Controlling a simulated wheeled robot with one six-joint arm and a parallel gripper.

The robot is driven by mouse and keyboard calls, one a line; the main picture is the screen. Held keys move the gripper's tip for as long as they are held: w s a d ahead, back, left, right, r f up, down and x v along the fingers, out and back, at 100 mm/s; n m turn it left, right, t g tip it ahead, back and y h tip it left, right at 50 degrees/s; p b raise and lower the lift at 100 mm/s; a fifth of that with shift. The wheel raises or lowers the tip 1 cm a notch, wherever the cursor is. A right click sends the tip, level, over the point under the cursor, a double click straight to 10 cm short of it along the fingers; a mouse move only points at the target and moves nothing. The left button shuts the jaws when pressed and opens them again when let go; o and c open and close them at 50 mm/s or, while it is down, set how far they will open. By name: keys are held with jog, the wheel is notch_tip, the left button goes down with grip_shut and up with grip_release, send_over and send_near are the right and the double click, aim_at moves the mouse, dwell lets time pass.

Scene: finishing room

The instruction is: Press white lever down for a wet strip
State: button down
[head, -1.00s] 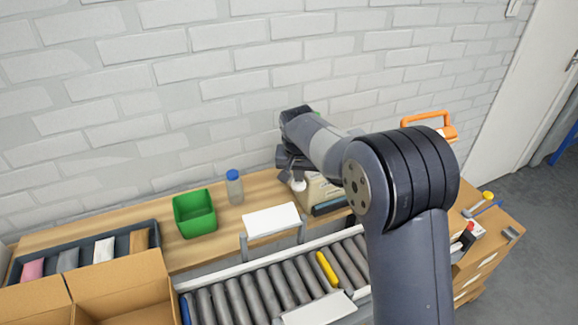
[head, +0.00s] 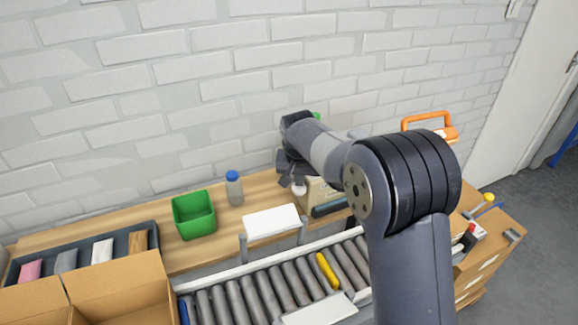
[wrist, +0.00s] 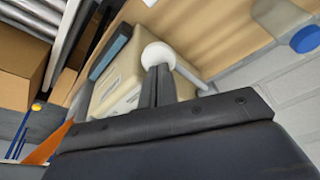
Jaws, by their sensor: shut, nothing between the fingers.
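The tape dispenser is a beige box with a dark front slot; it stands on the wooden bench in the head view (head: 319,190), partly hidden behind my arm. It fills the middle left of the wrist view (wrist: 122,72). The white lever ends in a round white knob (wrist: 158,54), and its thin white rod runs right and down. The knob is small in the head view (head: 299,189). My gripper (wrist: 157,75) is shut and empty, its fingertips overlapping the knob's edge; I cannot tell whether they touch. In the head view my gripper (head: 285,180) is at the knob.
A green bin (head: 194,215), a blue-capped bottle (head: 234,188) and a white raised plate (head: 271,221) stand left of the dispenser. A roller conveyor (head: 262,285) runs in front. An open cardboard box (head: 120,290) is at lower left. A brick wall rises behind.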

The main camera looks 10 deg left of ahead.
aim_at(300, 189)
jog(key=shift+f, duration=0.1)
jog(key=shift+s+d+f+b, duration=0.1)
jog(key=shift+f+b, duration=0.25)
jog(key=shift+f, duration=0.2)
jog(key=shift+f+b, duration=0.35)
jog(key=shift+f, duration=0.05)
jog(key=shift+s+f, duration=0.1)
jog(key=shift+f, duration=0.05)
dwell(0.5)
jog(key=shift+f+b, duration=0.3)
jog(key=shift+f, duration=0.05)
dwell(0.4)
jog(key=r+p, duration=0.3)
jog(key=w+a+r+p, duration=0.1)
jog(key=r+p, duration=0.2)
jog(key=w+r+p, duration=0.1)
jog(key=r+p, duration=0.1)
jog(key=r, duration=0.2)
jog(key=shift+a+p, duration=0.15)
jog(key=shift+p, duration=0.25)
